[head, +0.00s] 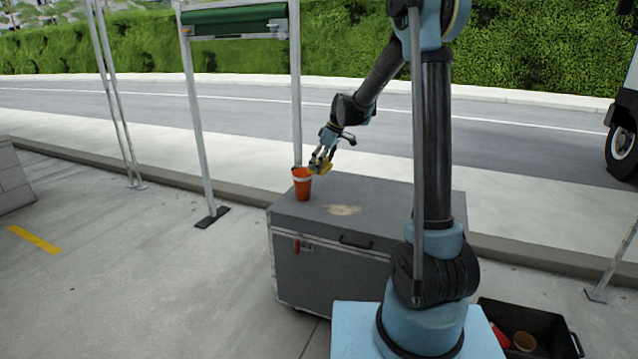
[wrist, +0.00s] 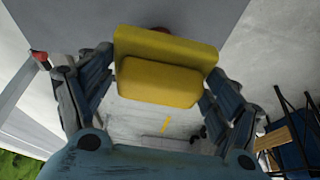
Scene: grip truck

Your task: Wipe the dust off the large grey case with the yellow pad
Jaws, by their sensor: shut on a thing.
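The large grey case (head: 390,205) stands on the pavement in the head view. A pale tan dust patch (head: 342,210) lies on its top, near the middle. My gripper (head: 319,164) is shut on the yellow pad (head: 326,168), above the far left part of the case top. In the wrist view the pad (wrist: 165,68) sits between both fingers, and part of the grey case top (wrist: 205,14) shows beyond it. The pad looks raised off the case and apart from the dust; the exact gap is hard to tell.
A black crate (head: 545,340) with red and orange things is at the lower right. A metal frame (head: 297,100) rises behind the case. The case top right of the dust is clear.

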